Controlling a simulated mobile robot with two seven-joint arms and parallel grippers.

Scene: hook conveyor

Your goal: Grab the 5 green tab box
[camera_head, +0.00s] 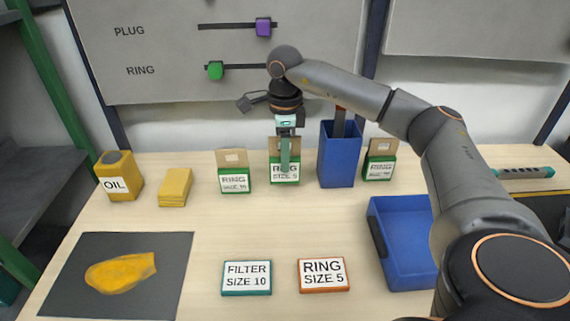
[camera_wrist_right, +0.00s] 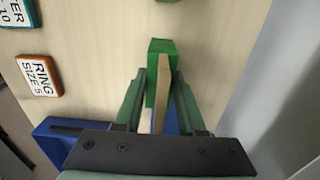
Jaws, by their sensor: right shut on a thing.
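The green tab box labelled RING SIZE 5 (camera_head: 277,179) stands upright at the back middle of the table. A tan back panel rises behind its label. My right gripper (camera_head: 285,158) reaches down onto it from above and is shut on it. In the right wrist view the green box (camera_wrist_right: 160,47) shows between the two fingers of my right gripper (camera_wrist_right: 160,85). The fingers cover part of the box's face. Its underside is hidden, so I cannot tell whether it touches the table. My left gripper is not in view.
Other green boxes stand left (camera_head: 235,182) and right (camera_head: 380,170). A tall blue bin (camera_head: 338,165) stands close right of the held box. A blue tray (camera_head: 385,225), a FILTER SIZE 10 plate (camera_head: 247,278) and a RING SIZE 5 plate (camera_head: 324,275) lie nearer. The table's middle is clear.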

